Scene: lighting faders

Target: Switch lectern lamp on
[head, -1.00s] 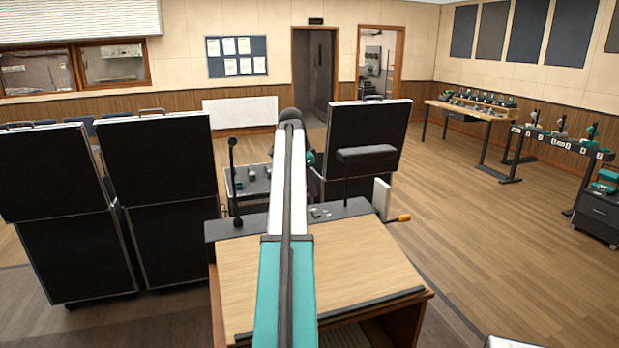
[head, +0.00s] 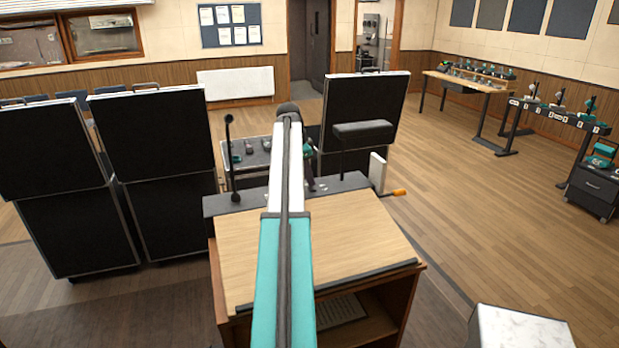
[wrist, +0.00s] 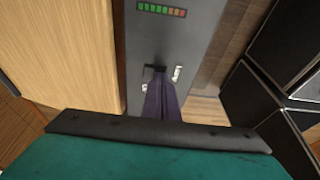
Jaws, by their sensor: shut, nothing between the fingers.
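The lectern (head: 345,235) stands in front of me with a sloped wooden top. The lectern lamp (head: 362,133) is a dark bar on a stalk at its back edge; I cannot tell whether it is lit. A dark grey control strip (head: 245,203) runs along the back edge and shows in the wrist view (wrist: 195,40). In the wrist view my gripper (wrist: 160,88) is shut and empty, its dark purple fingers pointing at the strip. Their tips are at or just above a small black part (wrist: 149,72), between two pale marks; contact is unclear. My arm hides part of the strip in the head view.
A gooseneck microphone (head: 230,150) stands at the strip's left end. An orange-handled crank (head: 398,192) sticks out on the right. Black panels (head: 150,140) stand behind left. A coloured level display (wrist: 161,10) is on the strip.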

